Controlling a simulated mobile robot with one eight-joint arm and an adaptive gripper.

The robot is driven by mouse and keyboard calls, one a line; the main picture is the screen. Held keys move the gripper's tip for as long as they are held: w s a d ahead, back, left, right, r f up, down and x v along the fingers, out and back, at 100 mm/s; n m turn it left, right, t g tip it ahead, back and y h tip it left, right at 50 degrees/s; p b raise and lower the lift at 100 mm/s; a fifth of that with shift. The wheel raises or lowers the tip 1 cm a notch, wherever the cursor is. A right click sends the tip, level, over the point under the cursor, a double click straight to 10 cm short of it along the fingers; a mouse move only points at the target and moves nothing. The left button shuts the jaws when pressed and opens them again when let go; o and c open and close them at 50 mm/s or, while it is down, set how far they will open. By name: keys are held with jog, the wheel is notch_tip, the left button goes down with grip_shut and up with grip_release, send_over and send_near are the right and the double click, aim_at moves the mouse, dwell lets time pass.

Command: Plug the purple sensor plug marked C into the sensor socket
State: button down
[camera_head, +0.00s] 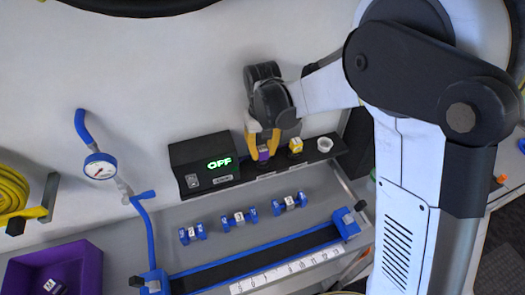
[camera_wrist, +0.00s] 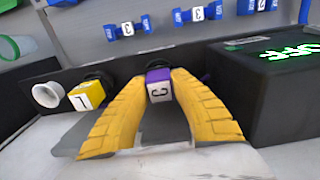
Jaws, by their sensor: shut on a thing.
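The purple plug with a white face marked C (camera_wrist: 159,86) is between the yellow fingers of my gripper (camera_wrist: 160,92) in the wrist view. My gripper (camera_head: 262,140) is shut on it. In the head view the purple plug (camera_head: 263,154) shows just below the fingertips, over the black ledge to the right of the black box. I cannot tell whether it touches the ledge or is seated in anything. No sensor socket can be clearly made out; what lies behind the plug is largely hidden.
A yellow plug marked L (camera_wrist: 87,97) and a white round cup (camera_wrist: 47,95) stand on the black ledge (camera_head: 310,157). The black box (camera_head: 205,165) shows a green OFF. Blue labelled parts (camera_head: 239,219) sit on the grey panel. A purple bin (camera_head: 85,262) is at lower left.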

aim_at(265, 150)
jog(key=shift+f+b, duration=0.3)
jog(key=shift+f, duration=0.1)
jog(key=c, duration=1.5)
grip_release()
jog(key=shift+r, duration=0.1)
jog(key=shift+r+p, duration=3.45)
jog(key=shift+r, duration=2)
jog(key=shift+s+d+f+b, duration=0.1)
jog(key=shift+s+d+b, duration=0.25)
jog(key=shift+b, duration=0.3)
jog(key=s+d+f+m+t+b, duration=0.1)
jog(key=s+d+f+t+b, duration=0.2)
jog(key=b, duration=0.7)
jog(key=s+d+f+m+t+b, duration=0.2)
jog(key=s+d+f+t+b, duration=0.2)
jog(key=s+d+f+b, duration=0.3)
jog(key=s+d+b, duration=0.3)
jog(key=s+d, duration=0.1)
jog(key=s, duration=0.3)
jog(key=shift+d+f, duration=0.35)
jog(key=shift+d, duration=0.05)
